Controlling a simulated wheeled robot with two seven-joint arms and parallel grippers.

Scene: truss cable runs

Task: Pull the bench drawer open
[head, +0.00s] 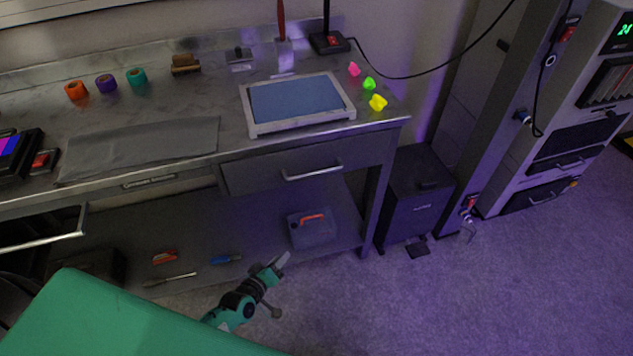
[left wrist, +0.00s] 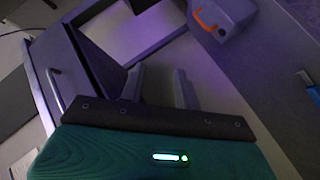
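The grey bench drawer (head: 255,176) sits under the right part of the bench top, with its front near the bench edge and a silver bar handle (head: 312,173). In the left wrist view the drawer front (left wrist: 88,68) and its handle (left wrist: 55,90) are at the left. My left gripper (head: 284,259) is below and in front of the drawer, clear of the handle. In the left wrist view its two fingers (left wrist: 160,75) stand apart with nothing between them. My right gripper is not in view.
The grey bench top (head: 225,95) holds a framed blue panel (head: 297,100) and small items. A toolbox with an orange handle (head: 312,230) stands on the lower shelf. A dark cabinet (head: 413,205) is right of the bench. Carpet (head: 380,310) in front is clear.

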